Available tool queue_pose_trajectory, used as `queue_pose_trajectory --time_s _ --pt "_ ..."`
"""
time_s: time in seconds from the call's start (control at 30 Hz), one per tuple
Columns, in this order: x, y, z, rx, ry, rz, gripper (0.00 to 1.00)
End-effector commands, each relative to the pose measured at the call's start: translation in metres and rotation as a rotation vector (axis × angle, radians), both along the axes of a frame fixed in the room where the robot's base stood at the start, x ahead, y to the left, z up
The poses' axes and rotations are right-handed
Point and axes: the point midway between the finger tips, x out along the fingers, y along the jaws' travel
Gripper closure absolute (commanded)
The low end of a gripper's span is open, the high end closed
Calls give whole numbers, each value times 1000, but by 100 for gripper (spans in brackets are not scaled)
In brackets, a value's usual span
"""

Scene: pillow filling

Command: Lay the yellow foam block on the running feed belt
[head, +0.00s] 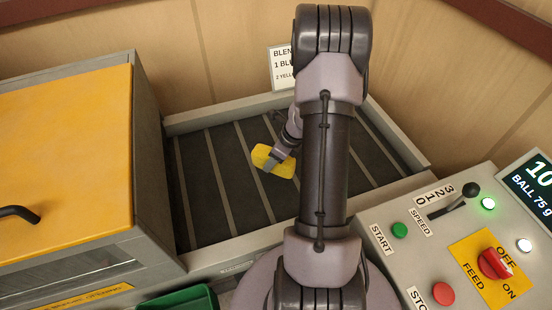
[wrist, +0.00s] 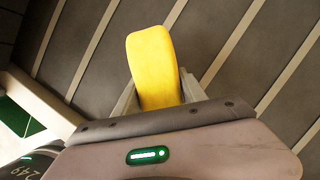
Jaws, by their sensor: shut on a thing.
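The yellow foam block (head: 272,161) is in my gripper (head: 281,157), over the dark feed belt (head: 222,205) with light cross strips. In the wrist view the block (wrist: 153,62) stands out between the two fingers of my gripper (wrist: 158,92), which are shut on it. The belt (wrist: 225,50) fills the background there. I cannot tell whether the block touches the belt or hangs just above it. My arm hides the right part of the belt in the head view.
A yellow-lidded machine (head: 65,150) stands left of the belt. A control panel (head: 450,240) at the right has a red FEED knob (head: 494,263), a speed lever (head: 462,199) and a lit green lamp (head: 488,203). A sign (head: 282,70) stands behind the belt. A green bin (head: 180,301) is at the front.

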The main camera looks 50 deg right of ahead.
Motion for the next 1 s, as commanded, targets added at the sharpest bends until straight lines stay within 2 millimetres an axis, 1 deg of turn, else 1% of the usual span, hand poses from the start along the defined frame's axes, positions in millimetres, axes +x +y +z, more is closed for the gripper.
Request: queue_pose_trajectory --time_s 0.03,0.13,0.2,0.3,0.37,0.6,1.0 --pt "2 -6 -1 -1 -2 0 92" --pt "5 -14 -2 0 -1 0 92" --pt "7 -23 -2 -1 0 0 92" --pt "7 -20 -30 2 2 0 92" --pt "7 -20 -40 2 1 0 92" --pt "7 -20 -38 0 -1 1 92" --pt "7 -20 -50 0 -1 0 92"
